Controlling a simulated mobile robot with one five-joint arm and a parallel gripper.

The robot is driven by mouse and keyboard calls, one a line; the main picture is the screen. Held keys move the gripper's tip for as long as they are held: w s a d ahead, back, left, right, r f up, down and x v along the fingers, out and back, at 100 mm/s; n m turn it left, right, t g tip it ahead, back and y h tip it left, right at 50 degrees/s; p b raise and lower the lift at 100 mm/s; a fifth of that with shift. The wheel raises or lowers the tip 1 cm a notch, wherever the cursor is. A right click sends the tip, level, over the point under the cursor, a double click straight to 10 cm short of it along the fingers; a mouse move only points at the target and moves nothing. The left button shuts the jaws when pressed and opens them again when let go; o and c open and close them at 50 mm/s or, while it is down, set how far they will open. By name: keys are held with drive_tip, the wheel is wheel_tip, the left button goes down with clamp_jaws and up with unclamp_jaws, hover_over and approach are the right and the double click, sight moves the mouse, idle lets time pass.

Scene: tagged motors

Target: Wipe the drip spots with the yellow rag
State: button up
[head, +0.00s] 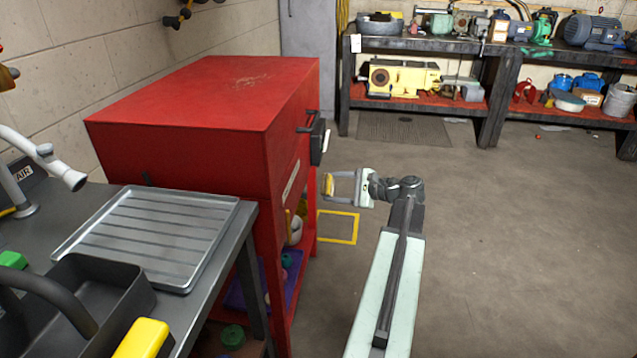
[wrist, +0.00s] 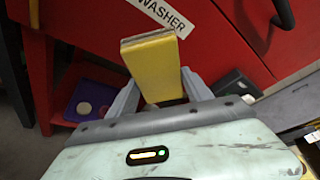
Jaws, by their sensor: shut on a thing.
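My gripper (head: 334,186) is shut on the yellow rag (wrist: 150,68), which looks like a thick folded pad. The rag also shows as a small yellow patch at the fingertips in the head view (head: 328,184). The gripper is in the air just right of the red parts washer (head: 205,100), in front of its side. In the wrist view the rag stands upright between the fingers, in front of the red panel with the "WASHER" label (wrist: 164,12). I cannot make out clear drip spots; pale scuffs (head: 255,83) mark the washer's top.
A grey bench with a ribbed metal tray (head: 160,235), a dark caddy (head: 95,295) and a yellow block (head: 142,340) stands at the near left. A yellow square (head: 355,228) is marked on the floor. A motor-laden shelf (head: 430,44) stands behind.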

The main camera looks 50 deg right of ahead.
sight(300, 181)
drive_tip(key=w+a, duration=0.1)
drive_tip(key=w+a+f+b, duration=0.1)
drive_tip(key=w, duration=0.1)
drive_tip(key=w+a, duration=0.1)
drive_tip(key=w, duration=0.1)
drive_tip(key=shift+w+a+f, duration=0.2)
drive_tip(key=shift+a+f, duration=0.05)
drive_tip(key=shift+w+a, duration=0.5)
drive_tip(key=shift+w, duration=0.35)
idle(0.6)
drive_tip(key=shift+w+d, duration=0.5)
drive_tip(key=shift+d, duration=0.4)
drive_tip(key=shift+w+d, duration=0.45)
drive_tip(key=shift+d, duration=0.45)
drive_tip(key=shift+w+a, duration=0.1)
drive_tip(key=shift+s+a, duration=0.6)
drive_tip(key=shift+a, duration=0.25)
drive_tip(key=shift+s+a, duration=0.55)
drive_tip(key=shift+a, duration=0.3)
drive_tip(key=shift+d, duration=0.1)
